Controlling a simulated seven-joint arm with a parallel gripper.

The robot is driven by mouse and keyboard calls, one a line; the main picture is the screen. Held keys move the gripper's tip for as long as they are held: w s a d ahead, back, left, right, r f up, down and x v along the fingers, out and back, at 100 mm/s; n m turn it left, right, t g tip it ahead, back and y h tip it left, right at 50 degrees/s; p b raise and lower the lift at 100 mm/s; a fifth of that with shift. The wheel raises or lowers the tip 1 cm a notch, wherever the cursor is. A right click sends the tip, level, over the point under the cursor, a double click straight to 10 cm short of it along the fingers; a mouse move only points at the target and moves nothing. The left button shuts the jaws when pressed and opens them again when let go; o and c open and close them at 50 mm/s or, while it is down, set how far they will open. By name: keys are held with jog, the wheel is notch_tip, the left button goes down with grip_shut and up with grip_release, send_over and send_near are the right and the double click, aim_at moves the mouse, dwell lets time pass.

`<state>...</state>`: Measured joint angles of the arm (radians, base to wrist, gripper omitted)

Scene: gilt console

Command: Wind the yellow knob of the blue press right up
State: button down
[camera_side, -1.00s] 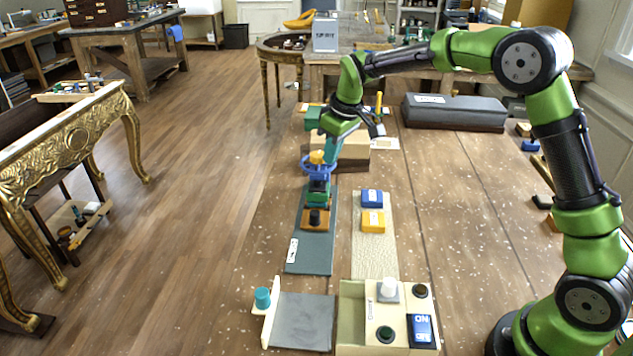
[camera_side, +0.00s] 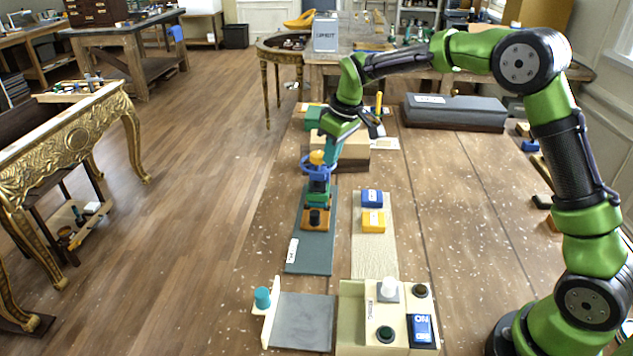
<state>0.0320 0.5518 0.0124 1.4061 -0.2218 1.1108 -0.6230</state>
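Below the ring is an orange-brown base with a black round part (camera_side: 315,217).
Blue (camera_side: 372,198) and yellow (camera_side: 373,221) blocks lie on a pale mat (camera_side: 375,259) right of the press. A box with buttons and an ON switch (camera_side: 421,329) is in front. A long grey case (camera_side: 454,112) lies behind. The bench's right middle is mostly clear.

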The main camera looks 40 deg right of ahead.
jog(key=shift+d, duration=0.15)
jog(key=w+v, duration=0.1)
jog(key=v, duration=0.5)
jog(key=shift+s, duration=0.2)
dwell(0.3)
jog(key=shift+r, duration=0.15)
jog(key=s+a+r+m+t, duration=0.1)
jog(key=s+m, duration=0.1)
jog(key=s, duration=0.7)
jog(key=s+a+r+m+t, duration=0.1)
jog(key=s+m+t, duration=0.1)
jog(key=s, duration=0.8)
jog(key=s+a+r+m+t+y, duration=0.1)
jog(key=s+m, duration=0.2)
jog(key=s, duration=0.7)
jog(key=shift+a+r+t, duration=0.2)
jog(key=shift+a+t, duration=0.1)
jog(key=shift+a, duration=0.1)
